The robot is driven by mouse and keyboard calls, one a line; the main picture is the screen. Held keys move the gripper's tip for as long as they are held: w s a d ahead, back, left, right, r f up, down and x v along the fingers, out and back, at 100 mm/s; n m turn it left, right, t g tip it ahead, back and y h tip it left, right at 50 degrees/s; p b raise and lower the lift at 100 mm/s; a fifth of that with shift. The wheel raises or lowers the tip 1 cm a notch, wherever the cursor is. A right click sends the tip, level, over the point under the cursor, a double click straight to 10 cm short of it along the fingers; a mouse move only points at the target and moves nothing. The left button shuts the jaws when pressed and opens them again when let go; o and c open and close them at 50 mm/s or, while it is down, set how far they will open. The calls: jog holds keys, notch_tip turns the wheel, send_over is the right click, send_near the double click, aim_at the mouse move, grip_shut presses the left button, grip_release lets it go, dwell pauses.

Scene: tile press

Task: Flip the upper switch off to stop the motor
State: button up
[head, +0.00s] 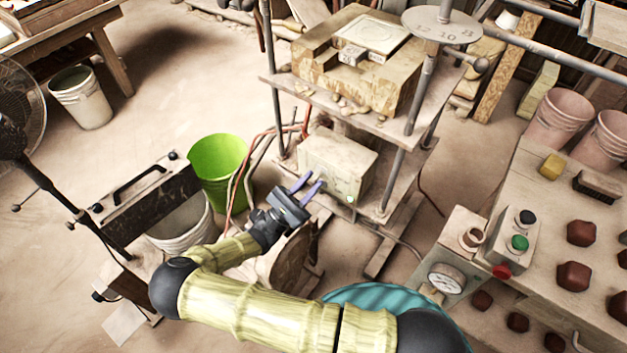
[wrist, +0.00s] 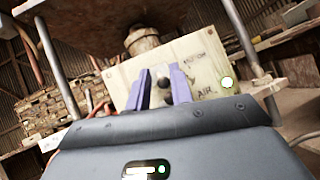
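A pale control box (head: 338,162) sits on the lower shelf of the press. In the wrist view its face (wrist: 208,58) carries handwriting that seems to read "MOTOR" above and "AIR" below. A dark round switch knob (wrist: 165,83) shows between my fingers, with another dark shape just below it, partly hidden by my gripper body. Which switch the knob belongs to, and its position, I cannot tell. My gripper (head: 316,178) is open, its two purple fingers close to the box face. In the wrist view the fingers (wrist: 162,70) stand either side of the knob; contact is unclear.
A pale green light (wrist: 227,83) shows at the panel's right edge. Metal posts (wrist: 240,40) and hoses flank the box. A green bucket (head: 219,160) stands left of the press. A bench (head: 540,220) with a gauge and buttons is at the right.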

jog(key=b+v, duration=0.3)
jog(key=v, duration=1.3)
jog(key=shift+d+f, duration=0.1)
